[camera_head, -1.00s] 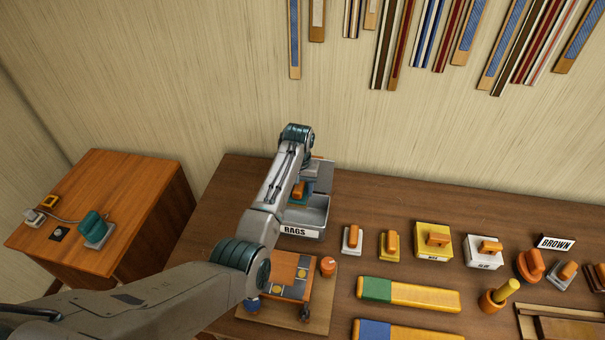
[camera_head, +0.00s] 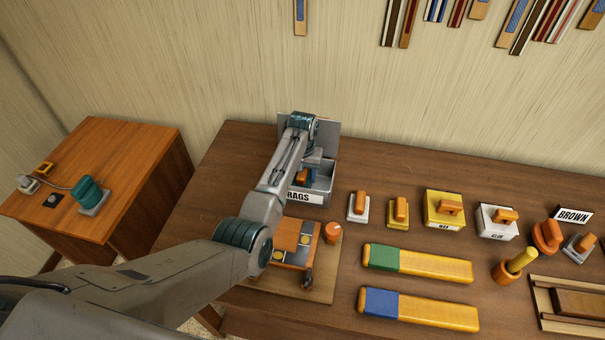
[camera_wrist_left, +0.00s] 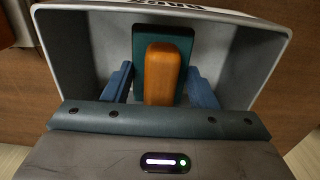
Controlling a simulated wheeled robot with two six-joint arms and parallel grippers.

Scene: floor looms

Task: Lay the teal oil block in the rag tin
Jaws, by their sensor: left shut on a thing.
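The teal oil block (camera_wrist_left: 180,45) is a flat teal slab with an orange-brown handle. It shows in the left wrist view, inside the walls of the grey rag tin (camera_wrist_left: 70,55). My left gripper (camera_wrist_left: 161,88) has its blue fingers on either side of the handle and is shut on it. In the head view, the rag tin (camera_head: 319,197), labelled RAGS, stands at the back left of the bench. My left gripper (camera_head: 303,179) reaches down into it, and my arm hides part of it. I cannot tell whether the block touches the tin's floor. My right gripper is not in view.
Several handled blocks, such as the yellow one (camera_head: 443,209), stand to the right. Green-ended (camera_head: 417,263) and blue-ended bars lie nearer. A side table (camera_head: 130,170) stands left.

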